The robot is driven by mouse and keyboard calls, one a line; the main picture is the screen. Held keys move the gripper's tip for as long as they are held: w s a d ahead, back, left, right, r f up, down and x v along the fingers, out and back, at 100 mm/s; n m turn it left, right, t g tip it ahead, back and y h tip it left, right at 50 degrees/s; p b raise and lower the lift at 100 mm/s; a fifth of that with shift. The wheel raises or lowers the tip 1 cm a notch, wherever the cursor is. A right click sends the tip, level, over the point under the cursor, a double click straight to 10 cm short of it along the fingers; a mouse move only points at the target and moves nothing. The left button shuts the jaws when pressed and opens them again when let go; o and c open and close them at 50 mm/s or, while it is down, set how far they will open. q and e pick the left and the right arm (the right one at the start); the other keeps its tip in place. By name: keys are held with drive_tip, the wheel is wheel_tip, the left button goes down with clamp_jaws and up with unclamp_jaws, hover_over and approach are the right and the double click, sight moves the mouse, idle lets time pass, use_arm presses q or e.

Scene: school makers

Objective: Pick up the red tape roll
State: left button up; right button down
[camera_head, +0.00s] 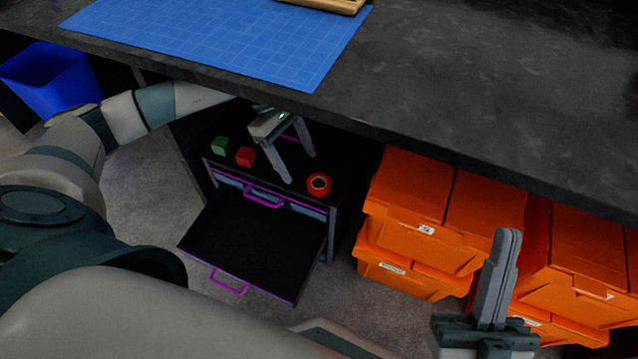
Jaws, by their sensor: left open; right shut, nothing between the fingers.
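The red tape roll (319,184) lies flat on top of a small dark drawer cabinet (331,200) under the table, near its right front corner. My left gripper (301,168) is open and empty above the cabinet top, just left of the roll and apart from it in the picture. Its fingers point down. My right gripper (511,232) is shut and empty at the lower right, in front of the orange bins, pointing up.
A green cube (220,145) and a red cube (245,157) sit on the cabinet, left of my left gripper. The cabinet's lower drawer (255,245) is pulled out and looks empty. The dark tabletop (430,80) overhangs the cabinet. Orange bins (420,230) stand to the right.

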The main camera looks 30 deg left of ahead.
use_arm(q)
drive_tip(key=shift+s+d, duration=0.1)
drive_tip(key=shift+d, duration=0.6)
use_arm(e)
drive_tip(key=shift+r, duration=0.1)
